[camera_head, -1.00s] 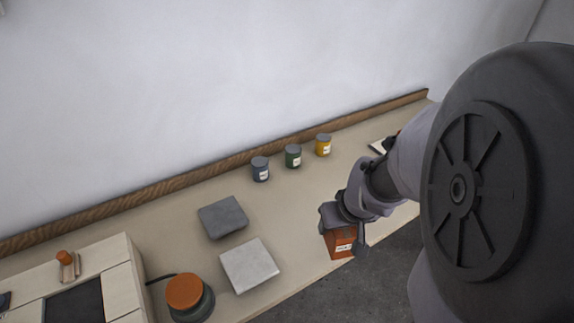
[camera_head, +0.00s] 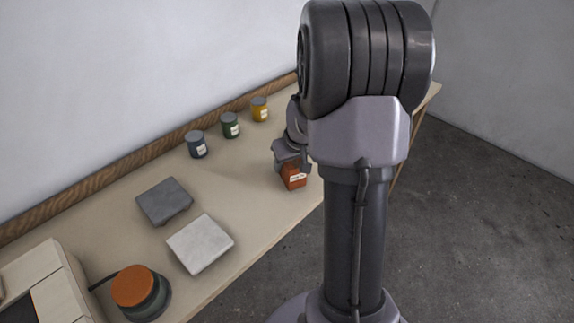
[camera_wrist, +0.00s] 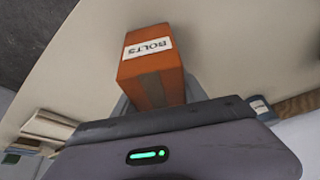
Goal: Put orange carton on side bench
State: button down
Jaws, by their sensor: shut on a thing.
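The orange carton (camera_head: 292,178) has a white label and shows at the front edge side of the bench in the head view. My gripper (camera_head: 293,160) is shut on it from above. In the wrist view the carton (camera_wrist: 152,68) sits at the jaws, its label reading "BOLTS". The pale bench (camera_head: 250,215) runs along the wall, and the carton appears over its surface near the front edge. I cannot tell whether the carton touches the bench. My arm hides the bench's far right part.
Blue (camera_head: 196,146), green (camera_head: 230,126) and yellow (camera_head: 260,110) tins stand along the back. A dark slab (camera_head: 164,201) and a light slab (camera_head: 200,243) lie left of the carton. A round orange-topped device (camera_head: 138,290) stands front left. Bare bench lies between slabs and carton.

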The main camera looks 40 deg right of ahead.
jog(key=shift+f, duration=0.3)
jog(key=c, duration=0.6)
grip_release()
jog(key=shift+r, duration=0.1)
